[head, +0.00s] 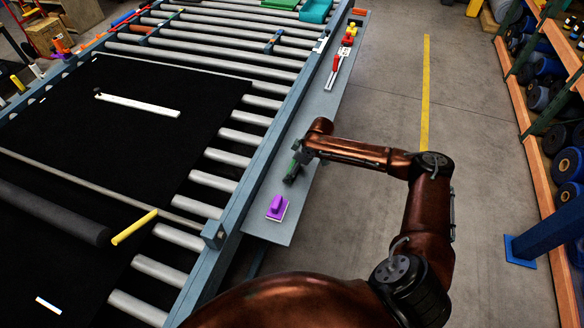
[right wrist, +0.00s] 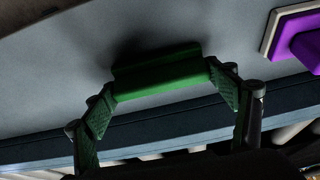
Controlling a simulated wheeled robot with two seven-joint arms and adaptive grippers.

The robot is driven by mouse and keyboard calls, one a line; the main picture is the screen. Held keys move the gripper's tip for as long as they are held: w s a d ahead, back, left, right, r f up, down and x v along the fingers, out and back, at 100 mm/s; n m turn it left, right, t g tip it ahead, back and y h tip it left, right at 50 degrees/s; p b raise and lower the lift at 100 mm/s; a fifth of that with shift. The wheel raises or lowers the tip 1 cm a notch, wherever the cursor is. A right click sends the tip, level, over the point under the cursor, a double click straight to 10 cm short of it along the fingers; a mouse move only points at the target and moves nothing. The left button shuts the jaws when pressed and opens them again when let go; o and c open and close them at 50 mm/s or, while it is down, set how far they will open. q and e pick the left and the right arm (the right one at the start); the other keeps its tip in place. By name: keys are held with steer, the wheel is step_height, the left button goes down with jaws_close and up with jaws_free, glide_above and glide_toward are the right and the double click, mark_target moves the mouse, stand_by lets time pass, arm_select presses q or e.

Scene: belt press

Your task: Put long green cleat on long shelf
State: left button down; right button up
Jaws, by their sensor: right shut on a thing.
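The long green cleat (right wrist: 160,82) lies between the two fingers of my right gripper (right wrist: 165,95), which is shut on it. In the right wrist view the cleat is just above or touching the grey shelf surface; I cannot tell which. In the head view the right gripper (head: 296,163) is over the long grey shelf (head: 318,115), which runs along the right side of the roller conveyor. The cleat shows there as a small dark green shape (head: 291,174), partly hidden by the gripper. My left gripper is not in view.
A purple-handled block (head: 277,207) stands on the near end of the shelf. A red and white tool (head: 338,68) and small coloured parts lie at its far end. A black belt (head: 120,120) covers the rollers, with a white bar (head: 140,105) on it. Open floor lies right.

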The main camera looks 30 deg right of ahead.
steer(key=o, duration=1.2)
steer(key=shift+f, duration=0.1)
steer(key=b+v, duration=0.1)
steer(key=v, duration=1.1)
steer(key=shift+a, duration=0.1)
